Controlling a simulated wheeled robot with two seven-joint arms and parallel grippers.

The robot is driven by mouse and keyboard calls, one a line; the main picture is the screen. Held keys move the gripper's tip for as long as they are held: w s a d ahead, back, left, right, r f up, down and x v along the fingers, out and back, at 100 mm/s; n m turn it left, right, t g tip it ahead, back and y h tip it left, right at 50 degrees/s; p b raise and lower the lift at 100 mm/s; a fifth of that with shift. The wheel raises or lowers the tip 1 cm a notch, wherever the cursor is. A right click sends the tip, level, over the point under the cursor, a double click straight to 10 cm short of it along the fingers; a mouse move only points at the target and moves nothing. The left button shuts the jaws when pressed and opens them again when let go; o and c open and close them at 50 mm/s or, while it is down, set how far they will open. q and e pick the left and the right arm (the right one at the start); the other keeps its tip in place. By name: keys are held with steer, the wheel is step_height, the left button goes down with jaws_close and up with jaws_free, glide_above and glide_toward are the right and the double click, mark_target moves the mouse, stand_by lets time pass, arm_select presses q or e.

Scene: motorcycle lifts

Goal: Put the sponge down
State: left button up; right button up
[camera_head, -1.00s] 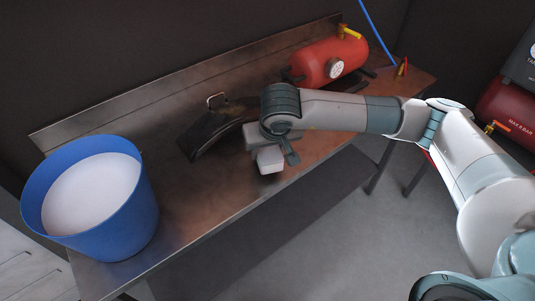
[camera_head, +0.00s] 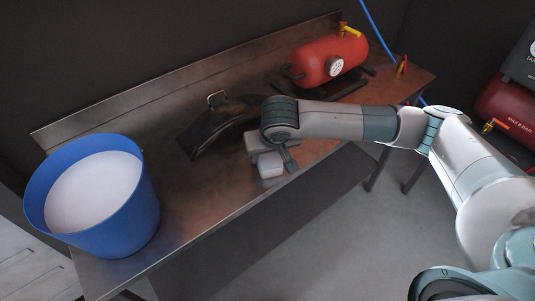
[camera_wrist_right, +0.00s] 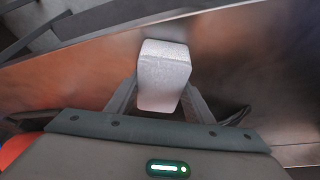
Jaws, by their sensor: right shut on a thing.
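The sponge is a pale grey-white block (camera_head: 270,165) at the end of my right gripper (camera_head: 279,156), low over the front part of the metal workbench (camera_head: 195,205). In the right wrist view the sponge (camera_wrist_right: 164,72) sits between the two dark fingers of my right gripper (camera_wrist_right: 160,97), which is shut on it. I cannot tell whether the sponge's underside touches the bench top. My left gripper is not in view.
A blue bucket (camera_head: 128,218) with white contents stands at the bench's left end. A dark curved part (camera_head: 215,127) lies behind my right gripper. A red tank (camera_head: 327,62) stands at the back right. Bare bench lies between bucket and sponge.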

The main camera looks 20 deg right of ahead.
mark_target(269, 155)
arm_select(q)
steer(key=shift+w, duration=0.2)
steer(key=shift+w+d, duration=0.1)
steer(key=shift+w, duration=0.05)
arm_select(e)
steer(key=o, duration=0.9)
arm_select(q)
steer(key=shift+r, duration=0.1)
arm_select(e)
steer(key=shift+r, duration=0.35)
steer(key=b+v, duration=0.1)
steer(key=v, duration=0.1)
steer(key=shift+s+r, duration=0.2)
steer(key=shift+r, duration=0.05)
steer(key=b+v, duration=0.2)
steer(key=v, duration=0.6)
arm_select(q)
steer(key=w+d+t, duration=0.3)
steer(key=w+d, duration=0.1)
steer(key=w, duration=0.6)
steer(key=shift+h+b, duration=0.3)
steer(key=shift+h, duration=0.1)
arm_select(e)
steer(key=shift+s+r, duration=0.25)
steer(key=shift+r, duration=0.2)
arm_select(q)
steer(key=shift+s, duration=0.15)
